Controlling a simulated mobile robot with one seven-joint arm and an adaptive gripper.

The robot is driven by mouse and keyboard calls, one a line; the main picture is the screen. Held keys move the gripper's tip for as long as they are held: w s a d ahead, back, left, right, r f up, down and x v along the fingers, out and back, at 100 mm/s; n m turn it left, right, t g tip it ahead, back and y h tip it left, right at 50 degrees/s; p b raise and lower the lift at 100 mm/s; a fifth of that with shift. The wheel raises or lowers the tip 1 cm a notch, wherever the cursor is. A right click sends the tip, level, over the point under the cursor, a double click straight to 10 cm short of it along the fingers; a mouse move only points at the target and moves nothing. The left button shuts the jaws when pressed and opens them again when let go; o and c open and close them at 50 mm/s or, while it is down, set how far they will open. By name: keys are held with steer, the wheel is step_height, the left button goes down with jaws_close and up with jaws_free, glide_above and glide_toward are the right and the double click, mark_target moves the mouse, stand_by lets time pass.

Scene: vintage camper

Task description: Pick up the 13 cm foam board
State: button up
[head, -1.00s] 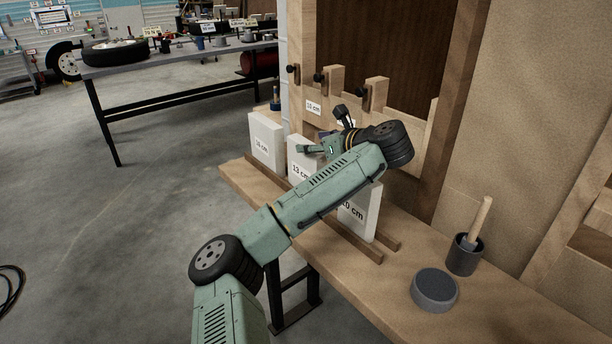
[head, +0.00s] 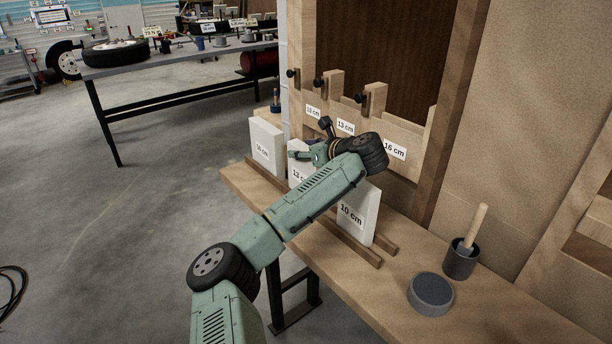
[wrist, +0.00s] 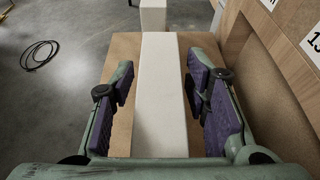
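The 13 cm foam board (head: 297,177) is a white upright slab, the middle one of three on the wooden bench. My arm hides part of it, and its label shows only in part. My gripper (head: 302,155) is at the top of this board in the head view. In the wrist view my gripper (wrist: 160,88) is open, with one purple-padded finger on each side of a white board (wrist: 161,95). Gaps show between the board and both fingers.
A white board (head: 266,145) stands at left and the 10 cm board (head: 358,215) at right, between wooden rails (head: 350,243). Labelled wall slots (head: 345,127) are behind.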

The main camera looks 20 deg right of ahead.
steer(key=c, duration=0.7)
steer(key=shift+r, duration=0.1)
